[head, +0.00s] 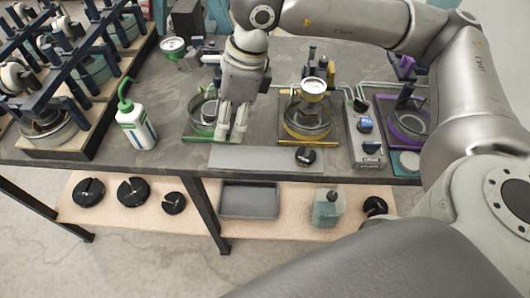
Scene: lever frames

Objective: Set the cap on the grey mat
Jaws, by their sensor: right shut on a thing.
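My right gripper (231,133) points down at the right side of the green-rimmed cell (196,133), just behind the grey mat. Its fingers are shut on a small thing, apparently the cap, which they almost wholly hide. I cannot tell whether that thing still touches the cell. The grey mat (255,159) is a flat strip along the bench's front edge. A black slotted disc (305,156) lies at its right end; the rest of the mat is bare. My left gripper is not in view.
A yellow cell (306,122) with a dial stands right of the gripper, and a purple cell (408,128) farther right. A green-topped bottle (136,125) stands left. A control box (364,135) is right of the mat. The lower shelf (110,212) holds black discs and a grey tray (249,201).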

